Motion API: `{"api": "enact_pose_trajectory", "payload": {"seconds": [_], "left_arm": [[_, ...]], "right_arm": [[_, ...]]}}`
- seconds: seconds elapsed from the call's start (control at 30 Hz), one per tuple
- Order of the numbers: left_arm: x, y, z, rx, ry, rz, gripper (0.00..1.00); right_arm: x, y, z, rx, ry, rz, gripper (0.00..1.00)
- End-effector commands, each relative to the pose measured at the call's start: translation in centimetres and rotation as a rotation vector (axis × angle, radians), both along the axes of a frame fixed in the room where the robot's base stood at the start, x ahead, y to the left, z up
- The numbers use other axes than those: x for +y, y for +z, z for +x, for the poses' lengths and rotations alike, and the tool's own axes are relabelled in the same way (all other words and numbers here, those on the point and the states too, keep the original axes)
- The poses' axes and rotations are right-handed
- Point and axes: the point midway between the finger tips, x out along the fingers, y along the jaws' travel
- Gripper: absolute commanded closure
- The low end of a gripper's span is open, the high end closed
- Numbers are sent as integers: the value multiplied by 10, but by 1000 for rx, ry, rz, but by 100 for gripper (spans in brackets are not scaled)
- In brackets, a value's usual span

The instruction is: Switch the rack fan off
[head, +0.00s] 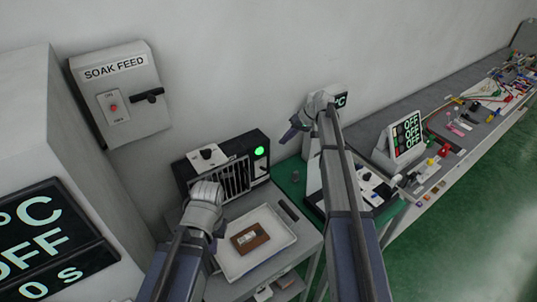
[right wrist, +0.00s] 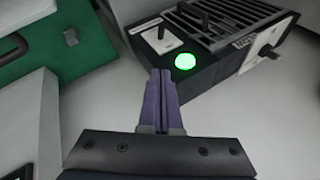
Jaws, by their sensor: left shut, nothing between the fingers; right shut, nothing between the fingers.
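The rack fan (head: 236,177) is a dark box with a grille, standing against the wall behind a tray. Its round lamp (head: 260,151) glows green. A light switch plate with a dark lever (head: 207,153) sits on its top left in the head view. The right wrist view shows the lamp (right wrist: 185,62), a plate with a dark lever (right wrist: 161,32) and a second light plate with a lever (right wrist: 268,51). My right gripper (head: 288,135) is shut and empty near the lamp end; its purple fingers (right wrist: 158,78) point at the box. My left gripper (head: 207,189) is before the grille, fingertips hidden.
A white tray (head: 284,238) with a brown block lies in front of the fan. A SOAK FEED box (head: 118,92) with a black handle hangs on the wall at left. A display reading OFF (head: 406,135) stands right of my right arm. A green mat (right wrist: 63,40) lies beside the fan.

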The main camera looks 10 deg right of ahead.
Motion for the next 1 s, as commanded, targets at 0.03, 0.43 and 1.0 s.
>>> {"api": "enact_pose_trajectory", "payload": {"seconds": [0.03, 0.43, 1.0], "left_arm": [[0, 1, 0, 0, 0, 0, 100], [0, 0, 0, 0, 0, 0, 100], [0, -54, 0, 0, -8, 2, 100]], "right_arm": [[-3, 1, 2, -3, -2, 4, 100], [-3, 0, 2, -2, -3, 4, 100], [27, -54, 14, -3, -1, 3, 100]]}}
